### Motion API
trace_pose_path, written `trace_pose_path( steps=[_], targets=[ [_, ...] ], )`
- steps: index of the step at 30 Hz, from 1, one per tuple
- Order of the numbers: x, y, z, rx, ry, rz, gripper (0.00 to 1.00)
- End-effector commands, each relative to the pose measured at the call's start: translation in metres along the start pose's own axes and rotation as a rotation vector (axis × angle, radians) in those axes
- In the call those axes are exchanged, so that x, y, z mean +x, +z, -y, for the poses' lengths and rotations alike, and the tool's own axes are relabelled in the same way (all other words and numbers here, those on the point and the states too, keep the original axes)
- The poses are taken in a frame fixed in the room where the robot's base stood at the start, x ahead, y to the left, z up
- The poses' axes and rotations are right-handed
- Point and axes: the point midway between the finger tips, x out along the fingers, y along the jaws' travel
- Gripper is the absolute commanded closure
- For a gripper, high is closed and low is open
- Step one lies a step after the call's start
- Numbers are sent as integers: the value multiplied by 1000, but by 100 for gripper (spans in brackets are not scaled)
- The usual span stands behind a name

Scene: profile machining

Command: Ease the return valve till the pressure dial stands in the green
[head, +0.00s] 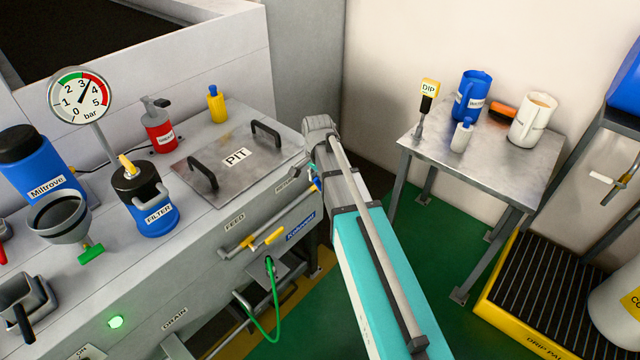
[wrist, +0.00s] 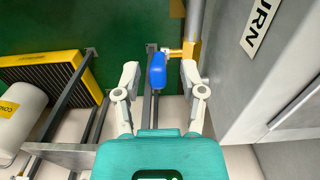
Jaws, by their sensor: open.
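The return valve's blue handle (wrist: 158,72) sits on a brass fitting on a grey pipe in the wrist view. A partly cut-off label ending in "URN" is beside it. My gripper (wrist: 160,80) is open, with one finger on each side of the handle and visible gaps. In the head view a bit of the blue handle (head: 316,184) shows beside my arm, which hides most of the gripper. The pressure dial (head: 80,95) stands at the left. Its needle points up and right, a little past 3, towards the red arc. The green arc is at upper left.
A yellow-handled valve (head: 273,236) sits on the bench front below "FEED". The pit lid (head: 225,165), filter (head: 150,205) and several bottles are on the bench top. A steel side table (head: 430,155) with jugs and a yellow drip pallet (head: 520,310) stand at the right.

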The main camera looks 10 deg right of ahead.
Motion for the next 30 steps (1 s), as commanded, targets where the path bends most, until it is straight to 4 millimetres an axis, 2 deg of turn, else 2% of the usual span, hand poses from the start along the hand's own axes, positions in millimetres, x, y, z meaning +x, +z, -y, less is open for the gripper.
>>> trace_pose_path(
  steps=[13,14,22,30],
  targets=[
    [3,0,0,0,0,0,47],
    [3,0,0,0,0,0,51],
    [3,0,0,0,0,0,100],
    [3,0,1,0,-2,0,100]
  ],
)
